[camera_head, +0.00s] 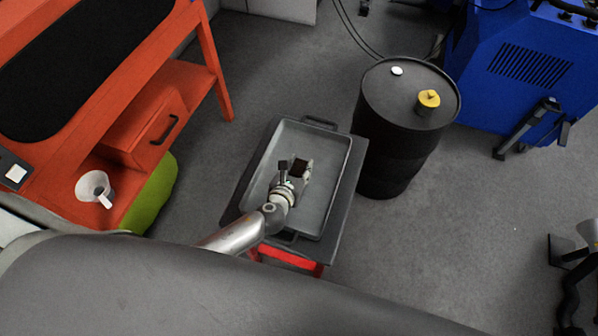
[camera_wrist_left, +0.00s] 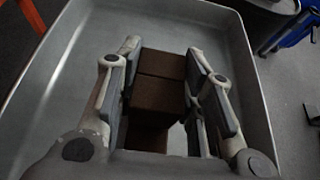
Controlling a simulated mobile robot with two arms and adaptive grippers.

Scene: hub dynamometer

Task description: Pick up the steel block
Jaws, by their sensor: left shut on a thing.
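The steel block (camera_wrist_left: 158,75) looks dark brown and boxy in the left wrist view, where it sits between the two finger pads of my left gripper (camera_wrist_left: 163,85). In the head view the block (camera_head: 299,168) is small and dark at the fingertips of my left gripper (camera_head: 297,171), over the grey tray. My left gripper is shut on the block. I cannot tell whether the block still touches the tray floor. The fingers hide parts of its sides. My right gripper is not in view.
The shallow grey tray (camera_head: 327,190) lies on a small cart with a red lower part (camera_head: 288,257). A black drum (camera_head: 385,150) stands close at the right. An orange bench (camera_head: 190,85) with a white funnel (camera_head: 95,186) is at the left. A blue machine (camera_head: 520,65) stands back right.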

